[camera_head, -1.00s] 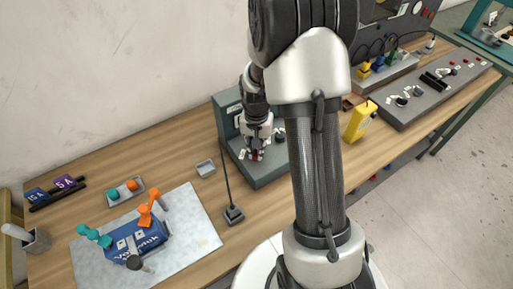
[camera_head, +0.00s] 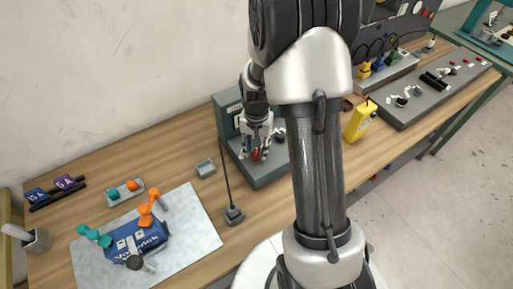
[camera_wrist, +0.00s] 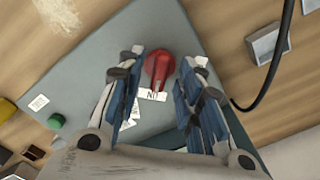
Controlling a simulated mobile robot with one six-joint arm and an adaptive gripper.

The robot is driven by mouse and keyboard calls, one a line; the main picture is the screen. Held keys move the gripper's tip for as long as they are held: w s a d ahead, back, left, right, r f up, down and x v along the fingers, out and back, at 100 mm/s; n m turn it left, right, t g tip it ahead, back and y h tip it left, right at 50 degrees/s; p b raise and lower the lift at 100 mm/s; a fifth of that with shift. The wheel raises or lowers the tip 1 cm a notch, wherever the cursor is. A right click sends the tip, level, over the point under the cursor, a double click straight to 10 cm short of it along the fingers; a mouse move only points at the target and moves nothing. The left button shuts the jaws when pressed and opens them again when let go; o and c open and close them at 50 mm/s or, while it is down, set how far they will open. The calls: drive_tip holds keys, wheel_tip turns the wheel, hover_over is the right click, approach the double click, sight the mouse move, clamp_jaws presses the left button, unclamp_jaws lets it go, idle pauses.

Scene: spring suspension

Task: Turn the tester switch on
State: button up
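The tester is a grey-green unit (camera_head: 263,178) against the wall, with a flat base and an upright back panel. Its red rotary switch (camera_wrist: 159,66) sits on the base, and its pointer faces a white label (camera_wrist: 152,95) that seems to read ON upside down. The red switch (camera_head: 256,155) also shows small in the head view. My gripper (camera_wrist: 162,57) is open, with one finger on each side of the switch and a visible gap to both. The gripper (camera_head: 256,157) points down over the base in the head view.
A green button (camera_wrist: 56,121) is on the tester. A small grey tray (camera_head: 206,168) and a black stand with a thin rod (camera_head: 234,214) are to its left. A yellow meter (camera_head: 360,121) is to its right. A mat with a blue fixture (camera_head: 137,240) lies further left.

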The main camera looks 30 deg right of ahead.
sight(256, 151)
wheel_tip(256, 151, up, 12)
drive_tip(key=shift+f, duration=0.2)
idle(0.4)
drive_tip(key=s+a+r+n+t, duration=0.2)
drive_tip(key=s+a+r+n, duration=0.2)
drive_tip(key=s+a+r, duration=0.6)
drive_tip(key=s+a+r+n+t, duration=0.2)
drive_tip(key=s+n, duration=0.2)
drive_tip(key=s, duration=0.6)
drive_tip(key=shift+a+r+n+t+b, duration=0.3)
drive_tip(key=shift+a+r+n, duration=0.05)
drive_tip(key=shift+n, duration=0.05)
